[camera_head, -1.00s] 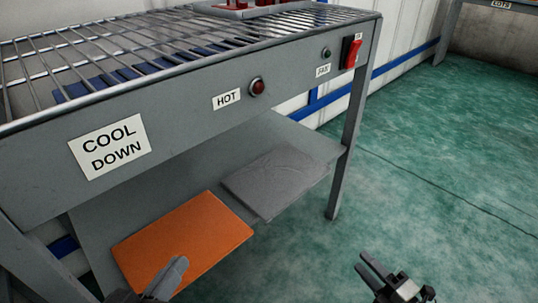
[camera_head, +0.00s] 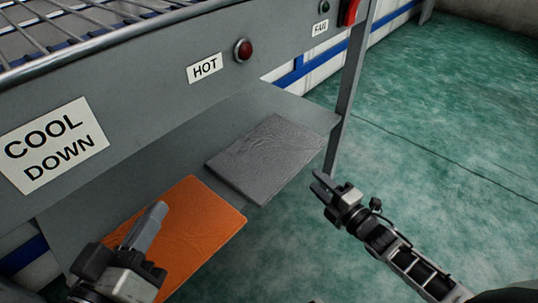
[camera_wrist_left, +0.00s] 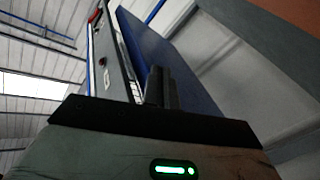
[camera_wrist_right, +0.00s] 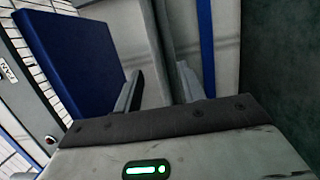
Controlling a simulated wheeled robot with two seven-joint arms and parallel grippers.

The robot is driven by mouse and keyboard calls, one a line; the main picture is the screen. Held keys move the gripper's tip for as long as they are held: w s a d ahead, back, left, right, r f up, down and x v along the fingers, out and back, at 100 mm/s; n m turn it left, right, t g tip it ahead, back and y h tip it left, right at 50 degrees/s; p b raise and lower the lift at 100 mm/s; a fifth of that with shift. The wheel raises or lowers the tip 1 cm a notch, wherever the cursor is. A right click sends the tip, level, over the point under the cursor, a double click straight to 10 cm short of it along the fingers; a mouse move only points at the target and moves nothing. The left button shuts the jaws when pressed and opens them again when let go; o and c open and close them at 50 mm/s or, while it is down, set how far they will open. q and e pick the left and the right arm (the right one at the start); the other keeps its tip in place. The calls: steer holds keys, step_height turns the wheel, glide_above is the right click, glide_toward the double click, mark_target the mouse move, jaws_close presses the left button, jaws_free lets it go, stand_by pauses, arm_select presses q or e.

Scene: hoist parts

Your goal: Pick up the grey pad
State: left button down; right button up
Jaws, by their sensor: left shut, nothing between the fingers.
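The grey pad (camera_head: 266,158) lies flat on the lower shelf (camera_head: 290,103) of the metal rack, with a creased top. My right gripper (camera_head: 318,186) is empty and open, just right of the pad's front right side and apart from it. Its spread fingers also show in the right wrist view (camera_wrist_right: 158,92). My left gripper (camera_head: 157,212) is shut and empty, in front of the orange pad (camera_head: 208,218) and hiding part of it. Its fingers are together in the left wrist view (camera_wrist_left: 162,87). The grey pad is not recognisable in either wrist view.
The orange pad lies left of the grey pad on the same shelf. Above the shelf runs the rack's front panel (camera_head: 140,105) with a red lamp (camera_head: 243,50) and a HOT label (camera_head: 205,67). A rack leg (camera_head: 345,110) stands beyond the right gripper. The green floor (camera_head: 450,110) at right is clear.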

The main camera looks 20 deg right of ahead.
mark_target(303, 166)
steer(key=b+x, duration=0.2)
steer(key=x, duration=0.3)
steer(key=shift+w+r, duration=0.1)
steer(key=shift+r, duration=0.1)
jaws_close()
arm_select(q)
steer(key=r+m+t, duration=0.1)
steer(key=w+r+m+t, duration=0.1)
steer(key=w+r+h, duration=0.1)
steer(key=r, duration=0.1)
steer(key=shift+a+m+t, duration=0.35)
steer(key=shift+m+t, duration=0.05)
arm_select(e)
steer(key=shift+r, duration=0.2)
